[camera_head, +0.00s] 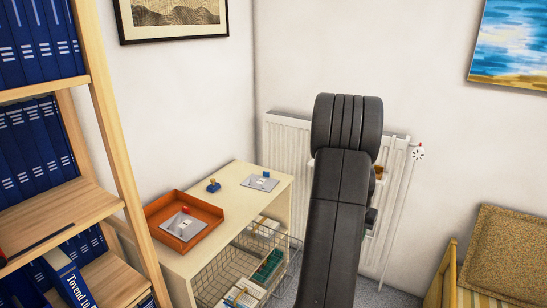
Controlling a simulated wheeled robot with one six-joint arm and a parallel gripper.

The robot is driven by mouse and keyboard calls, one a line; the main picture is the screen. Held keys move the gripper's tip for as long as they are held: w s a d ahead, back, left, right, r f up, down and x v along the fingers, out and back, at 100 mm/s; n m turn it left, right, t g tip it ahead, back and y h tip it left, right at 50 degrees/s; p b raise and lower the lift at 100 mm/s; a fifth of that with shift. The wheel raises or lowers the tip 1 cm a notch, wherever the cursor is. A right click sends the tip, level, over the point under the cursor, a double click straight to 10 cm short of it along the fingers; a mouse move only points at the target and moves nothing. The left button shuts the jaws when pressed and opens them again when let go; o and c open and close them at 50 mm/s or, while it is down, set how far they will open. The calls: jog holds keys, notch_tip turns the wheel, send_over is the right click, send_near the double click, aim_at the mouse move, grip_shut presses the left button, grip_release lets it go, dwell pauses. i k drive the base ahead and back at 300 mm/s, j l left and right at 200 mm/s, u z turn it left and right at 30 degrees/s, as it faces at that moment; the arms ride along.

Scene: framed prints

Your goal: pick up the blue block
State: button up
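A small blue block (266,174) sits at the back edge of a grey plate on the cream table. I cannot tell from this view which one is the task's block. My dark arm rises in the middle of the picture, right of the table. My gripper's fingers are hidden behind it; only small dark and tan parts show past its right side.
The cream table (236,177) carries an orange tray (157,209) holding a grey plate and a red piece. A wire basket (222,284) hangs below. A wooden shelf (118,120) with blue binders stands left. A radiator (287,140) is behind my arm; a cushioned seat (507,250) is right.

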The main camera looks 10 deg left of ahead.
aim_at(213, 187)
jog(key=i+l+u, duration=0.35)
jog(key=i, duration=0.15)
jog(key=i+l+u, duration=0.35)
jog(key=i, duration=0.15)
jog(key=i+l+u, duration=0.6)
jog(key=u, duration=0.15)
jog(key=i+l+u, duration=0.2)
jog(key=l+u, duration=0.2)
jog(key=i+l+u, duration=0.15)
jog(key=l+u, duration=0.3)
jog(key=i+l+u, duration=0.1)
jog(key=l+u, duration=0.7)
